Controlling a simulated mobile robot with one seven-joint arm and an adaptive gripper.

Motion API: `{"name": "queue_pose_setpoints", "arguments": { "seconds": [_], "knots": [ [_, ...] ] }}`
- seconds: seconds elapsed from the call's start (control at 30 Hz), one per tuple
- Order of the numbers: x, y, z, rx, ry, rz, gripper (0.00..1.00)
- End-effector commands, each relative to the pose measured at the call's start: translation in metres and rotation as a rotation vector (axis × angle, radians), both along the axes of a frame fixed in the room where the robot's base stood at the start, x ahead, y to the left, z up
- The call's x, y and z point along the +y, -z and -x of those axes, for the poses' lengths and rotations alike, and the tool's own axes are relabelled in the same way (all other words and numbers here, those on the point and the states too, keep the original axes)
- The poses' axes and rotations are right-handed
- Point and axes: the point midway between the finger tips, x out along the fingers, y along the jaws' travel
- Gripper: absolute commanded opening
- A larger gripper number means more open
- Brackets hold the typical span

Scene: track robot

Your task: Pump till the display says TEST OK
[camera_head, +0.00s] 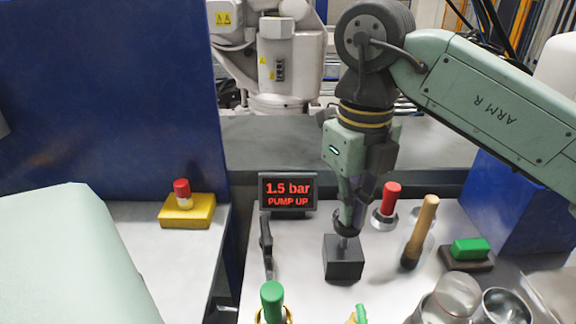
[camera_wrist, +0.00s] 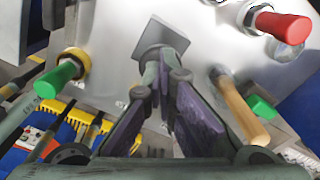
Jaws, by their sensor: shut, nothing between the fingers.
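The display (camera_head: 288,192) stands at the back of the pale worktop and reads "1.5 bar" and "PUMP UP" in red. A dark square block (camera_head: 343,262), which looks like the pump, sits on the worktop in front of it. My gripper (camera_head: 346,226) points down right over the block, its fingers shut at a short stem on top. In the wrist view, the shut fingers (camera_wrist: 165,72) reach toward the dark square top (camera_wrist: 158,38) of the block. The fingers hide most of the stem, and I cannot tell whether they touch it.
A red-knobbed valve (camera_head: 390,200) and a wooden handle (camera_head: 421,230) stand close right of my gripper. A green knob (camera_head: 272,300) and a black lever (camera_head: 266,243) are to the left. A green button (camera_head: 469,248) and glass jars (camera_head: 458,294) are at right.

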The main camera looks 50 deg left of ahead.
Motion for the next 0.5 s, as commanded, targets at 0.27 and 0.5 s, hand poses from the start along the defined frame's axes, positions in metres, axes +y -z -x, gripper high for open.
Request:
{"name": "queue_pose_setpoints", "arguments": {
  "seconds": [0.27, 0.5],
  "knots": [
    [0.000, 0.017, 0.000, 0.000, 0.001, 0.000, 0.00],
    [0.000, 0.028, 0.000, -0.001, 0.000, 0.001, 0.00]
  ]
}}
